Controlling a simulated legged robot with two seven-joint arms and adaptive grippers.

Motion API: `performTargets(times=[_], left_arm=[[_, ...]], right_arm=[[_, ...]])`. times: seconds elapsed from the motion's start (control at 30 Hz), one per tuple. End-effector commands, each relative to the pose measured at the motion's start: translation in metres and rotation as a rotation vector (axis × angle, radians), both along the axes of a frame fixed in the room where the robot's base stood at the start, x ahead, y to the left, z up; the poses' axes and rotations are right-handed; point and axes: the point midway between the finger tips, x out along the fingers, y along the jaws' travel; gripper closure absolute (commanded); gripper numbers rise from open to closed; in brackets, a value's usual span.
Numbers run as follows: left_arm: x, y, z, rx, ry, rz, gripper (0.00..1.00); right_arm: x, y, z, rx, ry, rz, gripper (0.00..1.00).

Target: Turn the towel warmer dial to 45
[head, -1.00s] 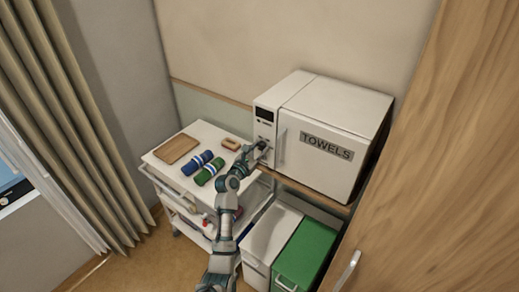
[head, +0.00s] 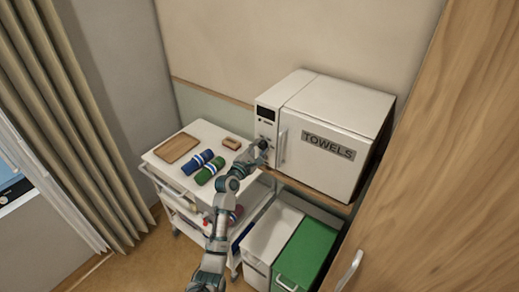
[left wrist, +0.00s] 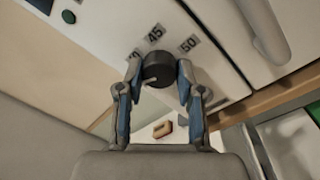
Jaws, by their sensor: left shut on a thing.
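The towel warmer (head: 330,120) is a white box with a "TOWELS" label, standing on a wooden shelf. Its dial (left wrist: 158,66) is a dark round knob on the front panel, shown in the left wrist view. The numbers 45 (left wrist: 155,33) and 50 (left wrist: 188,44) are printed above it; another number to the left is partly hidden by a finger. A small light mark shows on the knob's lower left. My left gripper (left wrist: 158,74) is shut on the dial, one finger each side. In the head view, my left gripper (head: 261,150) covers the dial. My right gripper is not in view.
A white cart (head: 207,135) left of the warmer holds a wooden tray (head: 178,148), blue (head: 197,161) and green (head: 210,170) rolls and a small wooden block (head: 232,143). White and green-topped (head: 308,250) bins stand below. A wooden panel (head: 450,190) fills the right.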

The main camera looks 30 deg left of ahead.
Motion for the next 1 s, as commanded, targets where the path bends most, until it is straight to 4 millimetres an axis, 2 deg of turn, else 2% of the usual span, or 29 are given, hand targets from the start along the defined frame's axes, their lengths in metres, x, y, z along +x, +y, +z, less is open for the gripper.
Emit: performTargets(times=[0.1, 1.0], left_arm=[[0.000, 0.000, 0.005, 0.111, -0.021, 0.000, 0.98], [0.001, -0.003, -0.005, 0.965, -0.075, -0.008, 0.98]], right_arm=[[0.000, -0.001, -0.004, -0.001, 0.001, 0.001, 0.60], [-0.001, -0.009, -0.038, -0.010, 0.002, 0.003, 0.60]])
